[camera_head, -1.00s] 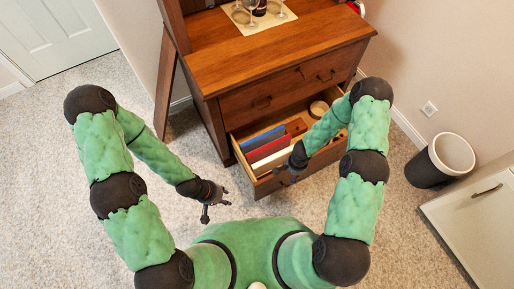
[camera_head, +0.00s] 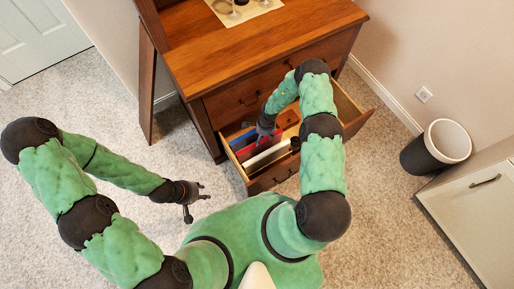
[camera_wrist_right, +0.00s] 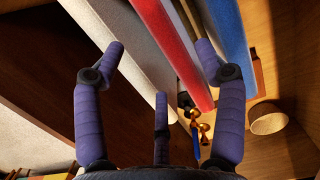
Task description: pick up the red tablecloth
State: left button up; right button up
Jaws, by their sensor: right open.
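The red tablecloth (camera_head: 250,145) lies folded on edge in the open drawer (camera_head: 263,183), between white and blue cloths. In the right wrist view it is a long red strip (camera_wrist_right: 175,45), with white cloth (camera_wrist_right: 125,35) to its left and blue cloth (camera_wrist_right: 231,45) to its right. My right gripper (camera_head: 265,133) is over the drawer's cloths, partly hiding them. Its fingers (camera_wrist_right: 160,65) are spread and empty, with the red cloth between the two outer fingers in that view; contact cannot be told. My left gripper (camera_head: 197,201) is open and empty above the carpet, left of the drawer.
A wooden dresser (camera_head: 250,60) holds the drawer. A round wooden item (camera_wrist_right: 268,118) and a small gold-coloured item (camera_wrist_right: 198,125) show in the right wrist view. A bin (camera_head: 436,145) and white cabinet (camera_head: 470,215) stand at right. Carpet at left is clear.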

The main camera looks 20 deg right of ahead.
aim_at(260, 145)
jog(key=f, duration=0.1)
jog(key=f+b, duration=0.1)
jog(key=f, duration=0.2)
jog(key=shift+a+f+b, duration=0.3)
jog(key=shift+f, duration=0.05)
jog(key=f, duration=0.1)
jog(key=f+b, duration=0.1)
jog(key=f, duration=0.1)
jog(key=f+b, duration=0.1)
jog(key=f, duration=0.1)
jog(key=shift+a, duration=0.25)
grip_shut()
